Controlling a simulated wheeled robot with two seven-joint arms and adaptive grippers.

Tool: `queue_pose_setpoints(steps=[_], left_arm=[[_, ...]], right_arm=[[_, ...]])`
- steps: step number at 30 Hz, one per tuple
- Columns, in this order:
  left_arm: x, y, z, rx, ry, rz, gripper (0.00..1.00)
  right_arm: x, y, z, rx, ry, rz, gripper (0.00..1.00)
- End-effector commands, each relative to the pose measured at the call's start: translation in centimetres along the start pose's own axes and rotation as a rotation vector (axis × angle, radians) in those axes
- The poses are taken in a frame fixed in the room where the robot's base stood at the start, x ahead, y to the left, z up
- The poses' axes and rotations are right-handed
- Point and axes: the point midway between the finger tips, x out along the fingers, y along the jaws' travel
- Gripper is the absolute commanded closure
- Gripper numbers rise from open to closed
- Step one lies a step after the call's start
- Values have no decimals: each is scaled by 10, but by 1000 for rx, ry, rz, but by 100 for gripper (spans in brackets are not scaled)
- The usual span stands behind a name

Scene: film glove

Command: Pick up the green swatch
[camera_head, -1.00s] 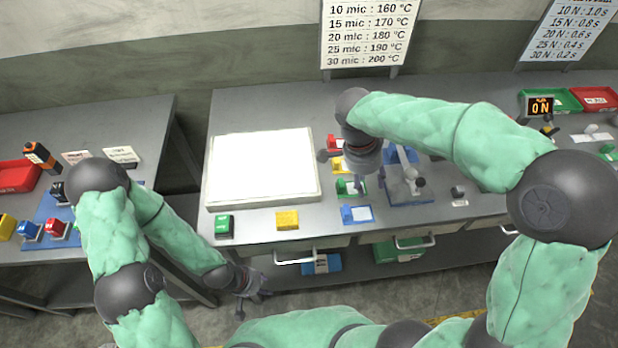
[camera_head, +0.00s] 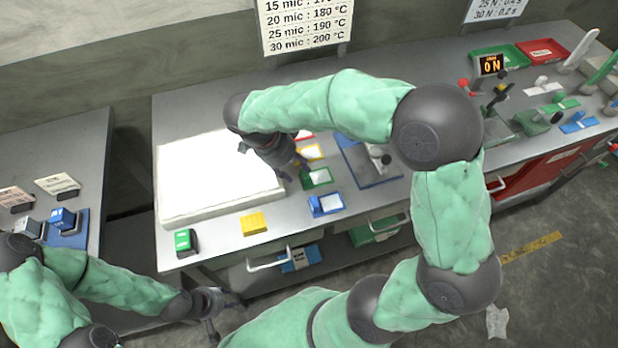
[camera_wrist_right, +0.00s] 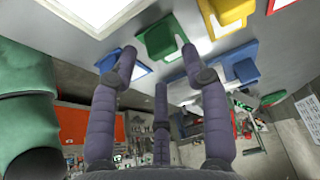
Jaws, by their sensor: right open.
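The green swatch (camera_head: 317,178) lies on the grey bench with a white card, in a row with red, yellow and blue ones. My right gripper (camera_head: 293,170) is open and empty, just left of the green swatch in the head view. In the right wrist view, the green swatch (camera_wrist_right: 158,40) shows between the spread fingers of my right gripper (camera_wrist_right: 157,58), apparently not gripped. My left gripper (camera_head: 222,314) is low in front of the bench, its fingers spread and empty.
The yellow swatch (camera_head: 309,153) and the blue swatch (camera_head: 326,204) lie close on either side. A white slab (camera_head: 215,190) is to the left. A yellow block (camera_head: 254,224) and a green block (camera_head: 186,242) sit near the front edge. A blue-based fixture (camera_head: 372,165) stands right.

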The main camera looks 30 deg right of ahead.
Motion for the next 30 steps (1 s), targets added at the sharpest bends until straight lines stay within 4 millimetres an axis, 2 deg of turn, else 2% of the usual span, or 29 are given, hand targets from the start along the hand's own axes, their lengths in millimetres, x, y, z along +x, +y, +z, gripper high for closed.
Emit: queue_pose_setpoints(steps=[12, 20, 25, 30], left_arm=[[18, -7, -1, 0, 0, 0, 60], [18, -6, -1, 0, 0, 0, 60], [18, -6, -1, 0, 0, 0, 60], [18, -6, -1, 0, 0, 0, 60]], right_arm=[[48, -1, 4, 1, 0, 1, 53], [50, -1, 4, 0, -1, -1, 53], [50, -1, 4, 0, -1, -1, 100], [50, -1, 4, 0, -1, -1, 100]])
